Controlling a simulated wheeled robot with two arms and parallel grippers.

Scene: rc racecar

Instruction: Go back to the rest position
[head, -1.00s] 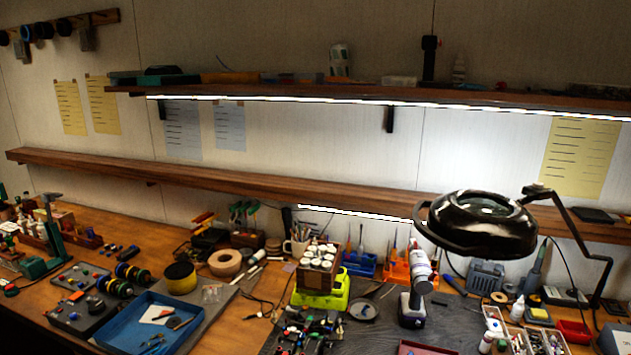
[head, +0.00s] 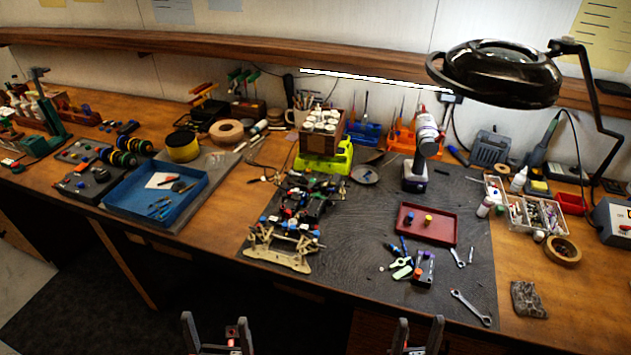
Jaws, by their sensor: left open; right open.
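My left gripper (head: 218,335) shows at the bottom edge of the head view, its two fingers apart and empty. My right gripper (head: 417,338) is at the bottom edge further right, also open with nothing between its fingers. Both are in front of the workbench (head: 190,240), apart from it and from each other. The RC car chassis (head: 300,215) lies on the dark mat (head: 350,275) on the bench, well beyond the grippers. The arms behind the grippers are mostly out of view.
A red tray (head: 426,236) holds small blue and yellow parts. A wrench (head: 470,307) lies near the mat's front edge. A blue tray (head: 130,207) stands at left. A magnifier lamp (head: 500,75) overhangs the right side. The floor (head: 90,320) before the bench is clear.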

